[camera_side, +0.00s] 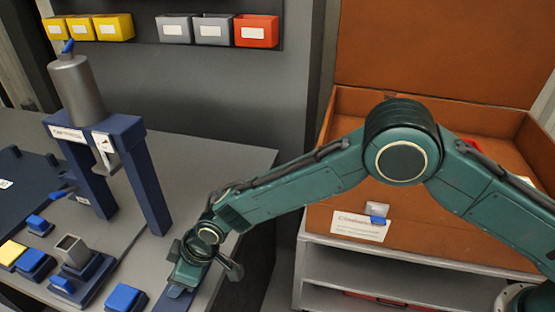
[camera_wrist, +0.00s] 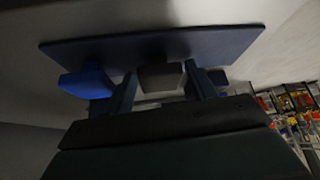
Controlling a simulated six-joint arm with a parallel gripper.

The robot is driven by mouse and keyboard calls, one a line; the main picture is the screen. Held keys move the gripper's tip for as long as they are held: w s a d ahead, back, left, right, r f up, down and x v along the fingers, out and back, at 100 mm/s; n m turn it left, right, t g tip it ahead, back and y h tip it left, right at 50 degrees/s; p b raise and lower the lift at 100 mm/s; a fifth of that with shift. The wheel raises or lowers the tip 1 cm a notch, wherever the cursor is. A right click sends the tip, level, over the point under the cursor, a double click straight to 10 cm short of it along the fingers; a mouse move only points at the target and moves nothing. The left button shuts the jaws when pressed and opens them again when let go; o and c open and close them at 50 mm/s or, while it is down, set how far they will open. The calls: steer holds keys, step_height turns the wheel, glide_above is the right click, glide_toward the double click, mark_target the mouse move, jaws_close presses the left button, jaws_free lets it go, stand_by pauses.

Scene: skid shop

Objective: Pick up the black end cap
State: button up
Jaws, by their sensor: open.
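In the side view my gripper (camera_side: 188,268) is low over the front edge of the grey bench, above a dark blue plate (camera_side: 176,298). In the wrist view its two fingers (camera_wrist: 161,82) are apart. A dark grey-black block (camera_wrist: 160,75), which looks like the black end cap, shows between them, close to the same dark blue plate (camera_wrist: 225,43). I cannot tell whether the fingers touch it. A blue block (camera_wrist: 86,83) is beside the left finger. The end cap cannot be made out in the side view, where my gripper covers that spot.
A blue press (camera_side: 108,140) with a grey cylinder stands on the bench at the left. Blue fixtures (camera_side: 122,297), a square metal tube (camera_side: 72,250) and a yellow block (camera_side: 11,252) lie near it. An open orange crate (camera_side: 440,228) sits on a shelf at the right.

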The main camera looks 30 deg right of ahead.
steer(key=c, duration=0.8)
steer(key=shift+r, duration=0.15)
steer(key=shift+c, duration=0.2)
step_height(320, 180, up, 20)
stand_by(0.6)
